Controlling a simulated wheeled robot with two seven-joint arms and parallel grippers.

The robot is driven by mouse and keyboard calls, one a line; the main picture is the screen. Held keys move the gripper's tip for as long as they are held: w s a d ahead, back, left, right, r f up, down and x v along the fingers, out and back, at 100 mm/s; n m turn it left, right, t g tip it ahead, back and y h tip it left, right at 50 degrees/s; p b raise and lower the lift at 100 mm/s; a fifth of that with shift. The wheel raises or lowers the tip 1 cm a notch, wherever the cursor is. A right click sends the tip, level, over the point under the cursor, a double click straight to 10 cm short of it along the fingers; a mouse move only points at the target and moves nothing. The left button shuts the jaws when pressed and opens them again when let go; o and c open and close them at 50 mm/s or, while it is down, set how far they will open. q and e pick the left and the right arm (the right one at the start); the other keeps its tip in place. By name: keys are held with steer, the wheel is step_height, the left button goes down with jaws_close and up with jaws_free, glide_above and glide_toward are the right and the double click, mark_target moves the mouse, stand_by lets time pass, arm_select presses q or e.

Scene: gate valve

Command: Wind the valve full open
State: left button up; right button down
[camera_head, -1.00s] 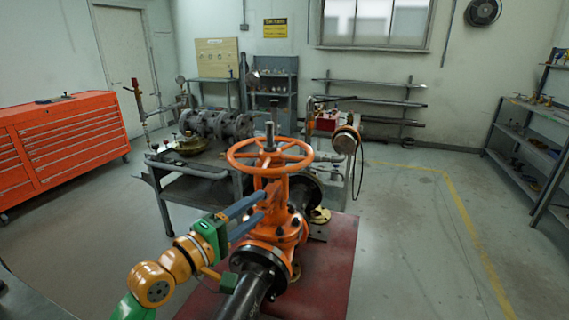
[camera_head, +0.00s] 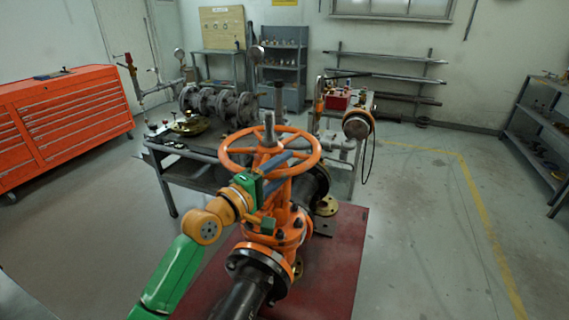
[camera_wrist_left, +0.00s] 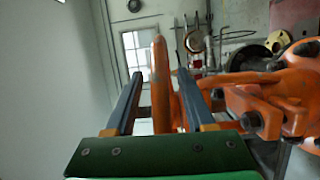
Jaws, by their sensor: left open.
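The orange handwheel (camera_head: 316,140) sits level on top of the orange gate valve (camera_head: 278,232), with a bare grey stem (camera_head: 269,128) rising through its hub. My left gripper (camera_head: 300,158) reaches in from the left at the near side of the wheel, its two blue-grey fingers open. In the left wrist view, the wheel's rim (camera_wrist_left: 160,75) stands between the open fingers of the gripper (camera_wrist_left: 158,85), with gaps showing on both sides. The right gripper is in neither current view.
The valve joins a black flanged pipe (camera_head: 240,297) over a red base plate (camera_head: 335,270). A dark bench (camera_head: 190,178) with valve parts stands behind on the left. An orange tool cabinet (camera_head: 70,120) is at far left. The floor to the right is clear.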

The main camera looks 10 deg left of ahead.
arm_select(q)
steer(key=shift+w+d+f, duration=0.1)
steer(key=shift+w+d, duration=0.05)
steer(key=shift+w, duration=0.3)
steer(key=shift+s, duration=0.2)
jaws_close()
steer(key=shift+r, duration=0.3)
stand_by(0.6)
